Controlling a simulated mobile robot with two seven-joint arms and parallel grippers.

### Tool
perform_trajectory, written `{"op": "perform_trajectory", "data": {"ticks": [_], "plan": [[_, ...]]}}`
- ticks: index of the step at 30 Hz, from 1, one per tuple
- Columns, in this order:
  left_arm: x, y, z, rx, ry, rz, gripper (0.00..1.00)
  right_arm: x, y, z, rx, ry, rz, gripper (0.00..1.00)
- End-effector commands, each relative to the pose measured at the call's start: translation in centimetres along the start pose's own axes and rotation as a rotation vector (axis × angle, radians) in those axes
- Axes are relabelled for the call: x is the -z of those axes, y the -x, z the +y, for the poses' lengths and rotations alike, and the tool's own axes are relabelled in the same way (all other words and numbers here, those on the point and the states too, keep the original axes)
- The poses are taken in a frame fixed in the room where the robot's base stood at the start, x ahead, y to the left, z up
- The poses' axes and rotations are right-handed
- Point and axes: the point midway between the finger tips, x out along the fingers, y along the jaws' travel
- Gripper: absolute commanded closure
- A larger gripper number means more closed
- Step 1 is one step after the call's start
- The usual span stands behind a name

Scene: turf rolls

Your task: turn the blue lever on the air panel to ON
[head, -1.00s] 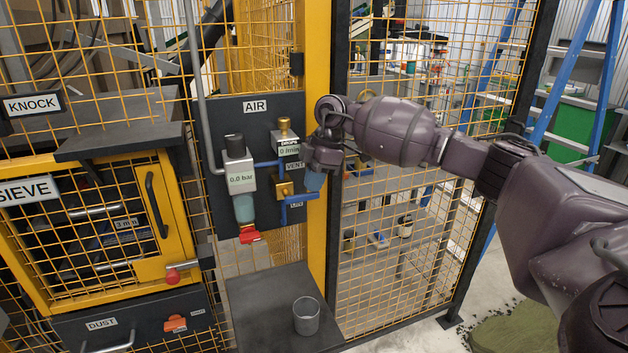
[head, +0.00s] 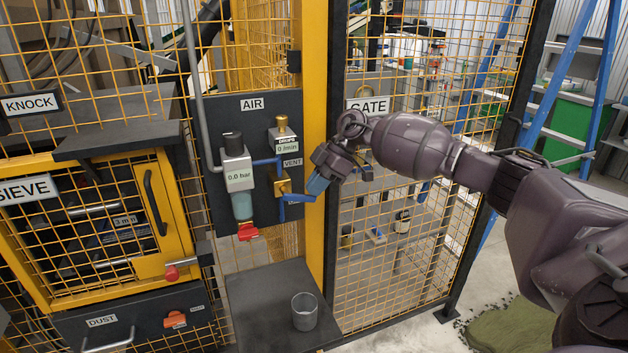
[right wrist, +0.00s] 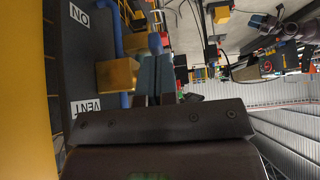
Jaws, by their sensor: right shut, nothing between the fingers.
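The dark air panel (head: 222,112) hangs on the fence left of the yellow post. The blue lever (head: 300,198) sticks out to the right from a brass valve (head: 283,187), under the VENT label (head: 291,162). My right gripper (head: 317,185) is shut and empty, its fingertips just right of the lever's end; I cannot tell whether they touch. In the right wrist view the shut fingers (right wrist: 154,78) are beside the brass valve (right wrist: 118,76), with the ON label (right wrist: 80,15) and VENT label (right wrist: 86,106) visible. My left gripper is not in view.
A grey cup (head: 305,311) stands on the dark shelf (head: 262,290) below. The yellow post (head: 316,80) and mesh fence are close to my arm.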

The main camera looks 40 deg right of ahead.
Motion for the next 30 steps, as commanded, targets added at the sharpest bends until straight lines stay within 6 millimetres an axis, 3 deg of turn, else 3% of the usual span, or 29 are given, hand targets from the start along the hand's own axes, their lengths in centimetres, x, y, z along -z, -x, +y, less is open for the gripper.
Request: {"op": "perform_trajectory", "data": {"ticks": [14,30], "plan": [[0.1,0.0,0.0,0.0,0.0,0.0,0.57,-2.1,-2.8,0.0,0.001,-0.006,0.459,1.0],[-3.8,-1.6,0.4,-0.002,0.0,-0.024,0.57,-2.9,-6.5,0.0,0.001,-0.004,0.959,1.0]]}}
